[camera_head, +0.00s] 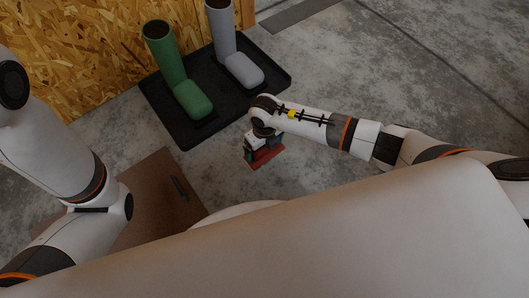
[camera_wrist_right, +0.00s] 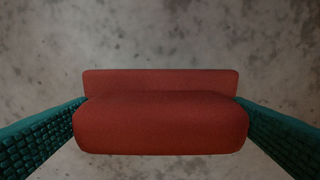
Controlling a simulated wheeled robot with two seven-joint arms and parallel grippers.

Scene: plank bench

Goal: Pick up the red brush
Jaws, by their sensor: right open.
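The red brush (camera_head: 268,156) shows under the end of my right arm in the head view. In the right wrist view the red brush (camera_wrist_right: 160,125) lies level across the middle, with a rounded front part and a flat strip behind. My right gripper (camera_head: 257,152) is open. Its teal ribbed fingers stand on the left and right of the brush, close to its two ends; I cannot tell whether they touch it. My left arm comes in from the left, and its gripper does not show.
A black tray (camera_head: 185,140) on the grey concrete floor bears a green boot-shaped object (camera_head: 178,75) and a grey one (camera_head: 228,45). A chipboard wall (camera_head: 75,45) stands behind. A brown board or box (camera_head: 155,215) lies at the lower left. The floor right of the tray is clear.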

